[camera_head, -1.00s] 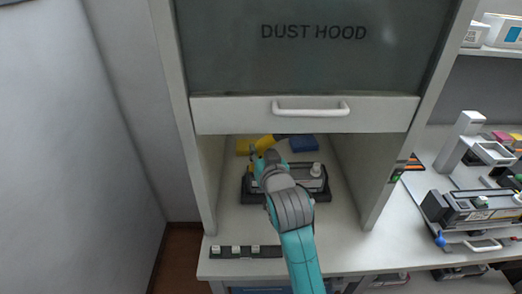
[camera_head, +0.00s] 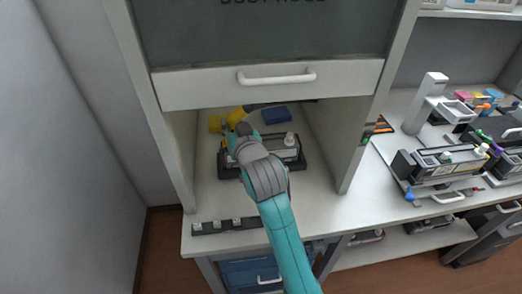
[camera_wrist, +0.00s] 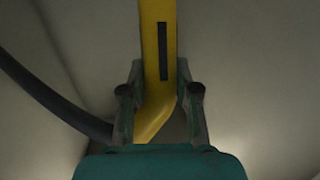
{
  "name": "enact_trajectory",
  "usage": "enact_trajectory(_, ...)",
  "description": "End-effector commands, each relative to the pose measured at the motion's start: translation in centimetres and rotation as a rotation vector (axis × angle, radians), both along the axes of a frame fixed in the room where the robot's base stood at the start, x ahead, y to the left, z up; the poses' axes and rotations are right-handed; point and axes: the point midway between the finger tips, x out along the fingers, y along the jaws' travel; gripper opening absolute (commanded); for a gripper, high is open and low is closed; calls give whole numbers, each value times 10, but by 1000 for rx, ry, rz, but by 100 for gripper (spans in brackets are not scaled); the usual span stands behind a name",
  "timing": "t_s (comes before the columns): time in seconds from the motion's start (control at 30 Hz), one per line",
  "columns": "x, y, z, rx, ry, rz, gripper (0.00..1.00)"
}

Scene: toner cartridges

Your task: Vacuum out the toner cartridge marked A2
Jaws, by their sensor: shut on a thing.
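A yellow vacuum nozzle (camera_wrist: 158,60) runs up between my fingers in the wrist view. Its yellow part also shows in the head view (camera_head: 237,116) inside the dust hood. My gripper (camera_wrist: 160,98) is shut on it; in the head view my wrist hides most of the fingers. A black hose (camera_wrist: 55,100) curves at the left of the wrist view. A grey and black toner cartridge (camera_head: 286,153) with a pale knob lies in a dark cradle (camera_head: 232,173) on the hood floor, partly behind my wrist. Its marking cannot be read.
The raised hood sash with its white handle (camera_head: 276,78) hangs above my arm, with side walls at both sides. A blue block (camera_head: 276,116) lies at the back. Another cartridge (camera_head: 440,163) stands on the right bench.

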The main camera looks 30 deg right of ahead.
Motion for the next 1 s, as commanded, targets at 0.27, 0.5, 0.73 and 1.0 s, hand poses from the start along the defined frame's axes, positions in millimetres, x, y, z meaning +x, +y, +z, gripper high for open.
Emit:
enact_trajectory(0.27,0,0,3,0,-2,0,0)
enact_trajectory(0.5,0,0,20,0,-3,0,0)
enact_trajectory(0.73,0,0,35,1,-2,0,0)
enact_trajectory(1.0,0,0,50,1,-2,0,0)
